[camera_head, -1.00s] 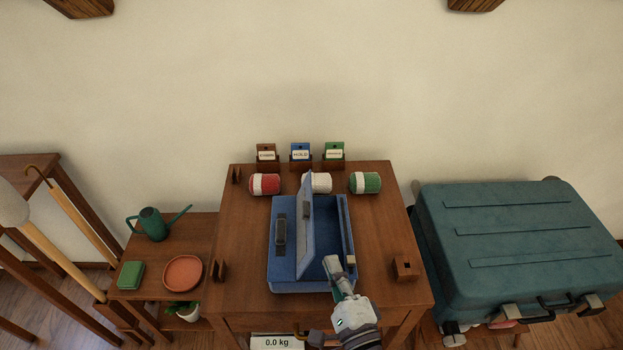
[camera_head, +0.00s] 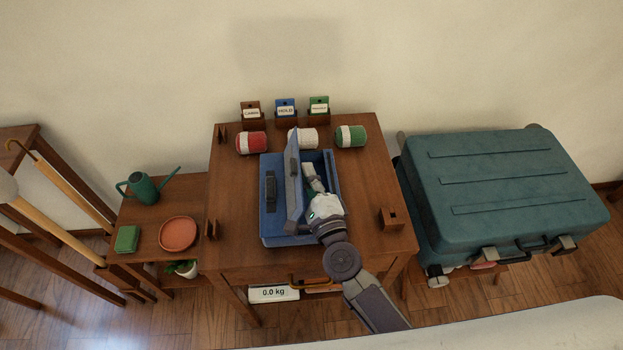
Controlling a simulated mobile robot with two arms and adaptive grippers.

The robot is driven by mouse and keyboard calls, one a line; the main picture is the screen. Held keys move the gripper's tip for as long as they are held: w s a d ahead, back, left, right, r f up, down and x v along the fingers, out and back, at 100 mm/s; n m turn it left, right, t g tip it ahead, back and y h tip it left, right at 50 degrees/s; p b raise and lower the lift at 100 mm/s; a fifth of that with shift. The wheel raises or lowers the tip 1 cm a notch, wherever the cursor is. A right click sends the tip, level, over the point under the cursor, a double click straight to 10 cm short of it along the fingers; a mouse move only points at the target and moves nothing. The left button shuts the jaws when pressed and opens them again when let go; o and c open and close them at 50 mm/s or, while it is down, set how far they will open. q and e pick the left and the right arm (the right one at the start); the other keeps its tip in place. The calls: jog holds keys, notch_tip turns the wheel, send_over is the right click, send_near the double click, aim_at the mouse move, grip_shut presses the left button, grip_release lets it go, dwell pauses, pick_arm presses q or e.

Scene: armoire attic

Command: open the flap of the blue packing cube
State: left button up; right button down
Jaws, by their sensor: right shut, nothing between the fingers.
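The blue packing cube (camera_head: 275,239) sits on the wooden table in the middle of the view. Its flap (camera_head: 294,195) stands up roughly on edge, so the right part of the cube lies open. A dark handle (camera_head: 271,190) is on the left part. My right gripper (camera_head: 311,175) is shut and empty, just right of the flap and over the open part of the cube. Whether it touches the flap I cannot tell. The gripper and arm hide part of the cube's inside and its front right corner. My left gripper is not in view.
Red (camera_head: 251,143), white (camera_head: 302,138) and green (camera_head: 351,136) rolls lie behind the cube, in front of labelled card holders. A small wooden block (camera_head: 391,219) is at the right. A teal suitcase (camera_head: 500,185) stands right of the table. A lower side table holds a watering can (camera_head: 144,188).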

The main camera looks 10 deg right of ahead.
aim_at(292, 171)
dwell(0.3)
jog(key=shift+a+r+n+p, duration=0.3)
jog(key=shift+n+p, duration=0.2)
jog(key=shift+p, duration=0.4)
jog(key=a+n+p, duration=0.1)
jog(key=p, duration=0.2)
jog(key=a+r+n+g+p, duration=0.1)
jog(key=a+n+p, duration=0.1)
jog(key=p, duration=0.1)
jog(key=shift+r+n, duration=0.2)
jog(key=shift+n, duration=0.1)
jog(key=shift+a+f+n+g+p, duration=0.25)
jog(key=shift+a+n+p, duration=0.55)
jog(key=shift+p, duration=0.45)
jog(key=shift+d, duration=0.1)
jog(key=shift+s, duration=0.1)
